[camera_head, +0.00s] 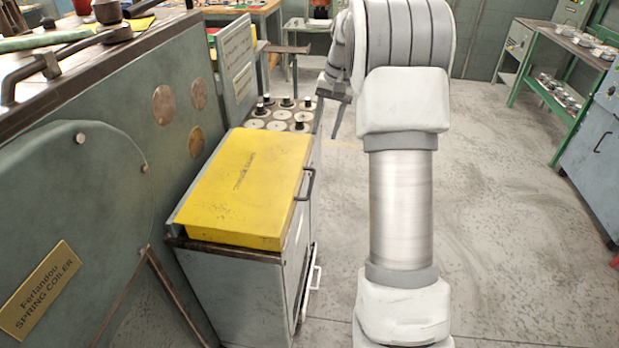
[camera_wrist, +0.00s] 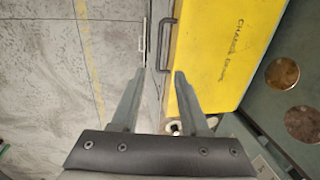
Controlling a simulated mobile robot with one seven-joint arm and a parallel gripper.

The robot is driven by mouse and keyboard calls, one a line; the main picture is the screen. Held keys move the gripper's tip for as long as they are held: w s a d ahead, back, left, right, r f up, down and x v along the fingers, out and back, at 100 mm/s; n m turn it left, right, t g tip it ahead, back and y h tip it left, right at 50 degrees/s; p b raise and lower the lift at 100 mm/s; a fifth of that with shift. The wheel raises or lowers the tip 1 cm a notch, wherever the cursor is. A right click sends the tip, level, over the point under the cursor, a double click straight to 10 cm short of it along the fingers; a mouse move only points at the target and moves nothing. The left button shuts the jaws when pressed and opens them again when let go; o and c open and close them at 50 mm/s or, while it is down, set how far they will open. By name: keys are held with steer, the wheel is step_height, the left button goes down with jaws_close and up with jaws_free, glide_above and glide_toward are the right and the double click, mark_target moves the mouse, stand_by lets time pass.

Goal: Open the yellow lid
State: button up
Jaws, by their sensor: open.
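The yellow lid (camera_head: 240,185) lies closed on a grey-green cabinet (camera_head: 240,285) beside the spring coiler. A dark bar handle (camera_head: 307,184) is on its right edge. In the wrist view the lid (camera_wrist: 225,50) fills the upper right, with its handle (camera_wrist: 168,42) just ahead of the fingertips. My gripper (camera_wrist: 160,73) is open and empty, its right finger overlapping the lid's edge in the picture and its left finger over the floor side. In the head view my gripper (camera_head: 338,105) is past the lid's far right corner, partly hidden by my arm.
Round discs with black knobs (camera_head: 283,115) stand on the surface behind the lid. The spring coiler (camera_head: 110,160) is a tall body on the left. A light handle (camera_head: 316,278) sticks out lower on the cabinet's right side. The floor (camera_head: 490,220) right of my arm is clear.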

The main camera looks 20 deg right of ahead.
mark_target(311, 185)
steer(key=a+f, duration=0.1)
steer(key=f, duration=0.4)
steer(key=w+f+b, duration=0.1)
steer(key=f, duration=0.5)
steer(key=a+f+b, duration=0.1)
steer(key=f, duration=0.5)
steer(key=shift+w+a, duration=0.35)
steer(key=shift+w, duration=0.05)
jaws_close()
stand_by(0.5)
